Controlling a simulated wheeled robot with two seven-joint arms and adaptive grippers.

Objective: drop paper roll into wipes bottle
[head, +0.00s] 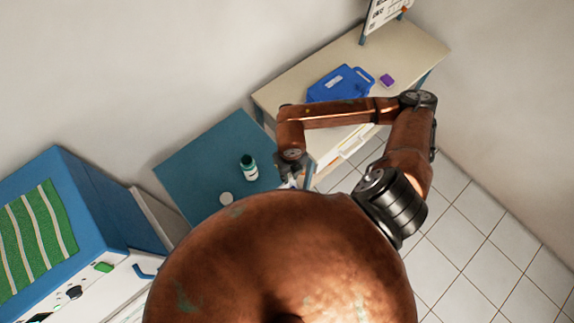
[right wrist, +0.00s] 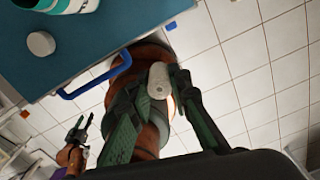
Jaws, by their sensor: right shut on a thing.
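The wipes bottle (head: 249,172), white with a green top, stands on the blue table. Its lower part shows at the top of the right wrist view (right wrist: 72,5). A round white lid (head: 226,198) lies beside it, also in the right wrist view (right wrist: 40,43). My right gripper (right wrist: 160,88) is shut on the white paper roll (right wrist: 159,80), held at the fingertips beyond the table's edge. In the head view the right gripper (head: 290,183) is right of the bottle, partly hidden. My left gripper (right wrist: 84,122) shows small in the right wrist view, fingers apart and empty.
The blue table (head: 190,165) is otherwise clear. A blue handle (right wrist: 95,82) sticks out at its edge. A bench (head: 415,50) behind carries a blue case (head: 340,84) and a purple box (head: 387,81). A blue-white cabinet (head: 110,205) with a green striped mat stands left.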

